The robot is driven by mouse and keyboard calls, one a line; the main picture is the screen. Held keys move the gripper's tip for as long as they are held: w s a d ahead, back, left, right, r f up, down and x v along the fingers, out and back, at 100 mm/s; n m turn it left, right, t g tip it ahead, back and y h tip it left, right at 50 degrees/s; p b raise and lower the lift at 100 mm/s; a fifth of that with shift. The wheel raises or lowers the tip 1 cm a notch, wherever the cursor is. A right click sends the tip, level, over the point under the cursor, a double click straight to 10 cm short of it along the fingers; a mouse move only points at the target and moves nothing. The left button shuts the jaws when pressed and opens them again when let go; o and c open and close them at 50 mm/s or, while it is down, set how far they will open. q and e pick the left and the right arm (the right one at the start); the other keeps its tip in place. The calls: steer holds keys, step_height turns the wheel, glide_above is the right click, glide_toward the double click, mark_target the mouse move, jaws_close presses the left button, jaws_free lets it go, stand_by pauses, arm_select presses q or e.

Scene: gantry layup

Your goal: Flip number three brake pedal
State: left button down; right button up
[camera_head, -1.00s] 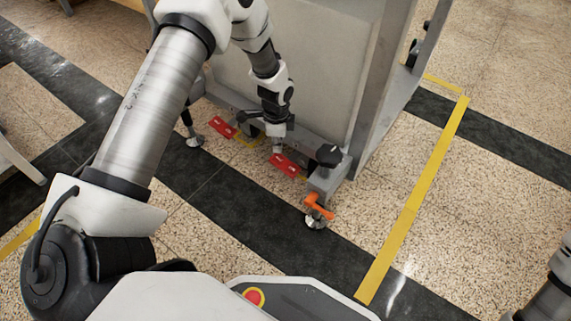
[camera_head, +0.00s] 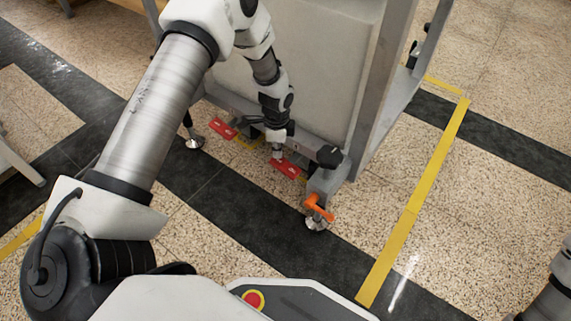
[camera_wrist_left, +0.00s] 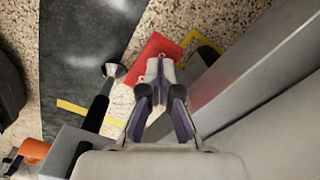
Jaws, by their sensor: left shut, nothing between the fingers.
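Two red pedals show low on the side of the grey gantry frame in the head view: a farther one (camera_head: 222,129) at left and a nearer one (camera_head: 287,168) at right. Their markings are too small to read, so I cannot tell which is number three. My left gripper (camera_head: 278,154) points down at the nearer pedal's upper left end. In the left wrist view, the shut, empty fingertips (camera_wrist_left: 160,66) overlap a red pedal (camera_wrist_left: 155,50); I cannot tell whether they touch it. My right gripper is out of view.
An orange handle (camera_head: 319,207) and a metal levelling foot (camera_head: 316,223) stand right of the nearer pedal. The grey panel (camera_head: 310,70) rises behind the gripper. Another foot (camera_head: 194,143) is at left. Yellow tape (camera_head: 415,205) marks clear floor at right.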

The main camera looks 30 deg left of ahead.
mark_target(278, 160)
arm_select(q)
steer(key=shift+f+b, duration=0.7)
steer(key=shift+f, duration=0.65)
stand_by(1.1)
steer(key=shift+r, duration=0.1)
step_height(278, 160, up, 3)
steer(key=p, duration=0.3)
step_height(278, 160, up, 4)
steer(key=p, duration=0.4)
